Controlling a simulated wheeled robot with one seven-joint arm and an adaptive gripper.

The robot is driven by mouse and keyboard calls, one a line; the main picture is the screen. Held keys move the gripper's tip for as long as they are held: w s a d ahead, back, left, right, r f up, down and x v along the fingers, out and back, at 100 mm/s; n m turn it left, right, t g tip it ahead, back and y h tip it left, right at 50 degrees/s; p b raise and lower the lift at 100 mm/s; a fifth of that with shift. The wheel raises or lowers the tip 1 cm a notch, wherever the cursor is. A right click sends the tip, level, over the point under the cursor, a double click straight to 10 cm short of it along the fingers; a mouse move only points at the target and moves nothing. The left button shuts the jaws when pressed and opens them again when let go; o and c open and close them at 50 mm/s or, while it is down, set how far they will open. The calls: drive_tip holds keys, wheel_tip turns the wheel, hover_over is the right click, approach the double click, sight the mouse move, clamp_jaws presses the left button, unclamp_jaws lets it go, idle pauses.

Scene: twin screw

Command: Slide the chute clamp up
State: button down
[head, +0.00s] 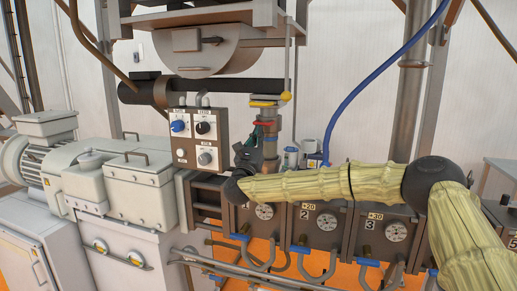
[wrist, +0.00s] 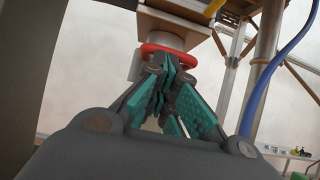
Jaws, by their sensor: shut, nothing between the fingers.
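A red ring (wrist: 178,55), which looks like the chute clamp, circles a pale vertical chute (wrist: 170,40) in the wrist view. My gripper (wrist: 172,66) is shut and empty, with its teal-padded fingertips pointing up at the ring's near side, just below or touching it; I cannot tell which.
A control box (head: 199,138) with knobs stands left of the chute. A thin rod with a yellow ball (head: 285,97) hangs close on its right. Numbered gauge panels (head: 317,225) lie below my arm. A blue hose (head: 362,85) curves down at the right.

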drive_tip(key=shift+r+b, duration=1)
drive_tip(key=shift+r, duration=0.45)
drive_tip(key=shift+f, duration=0.1)
drive_tip(key=w+f+b+v, duration=0.1)
drive_tip(key=f+b+v, duration=0.1)
drive_tip(key=b+v, duration=0.6)
drive_tip(key=v, duration=0.4)
drive_tip(key=shift+s+d+f, duration=0.15)
drive_tip(key=shift+d+f, duration=0.05)
drive_tip(key=shift+f, duration=0.15)
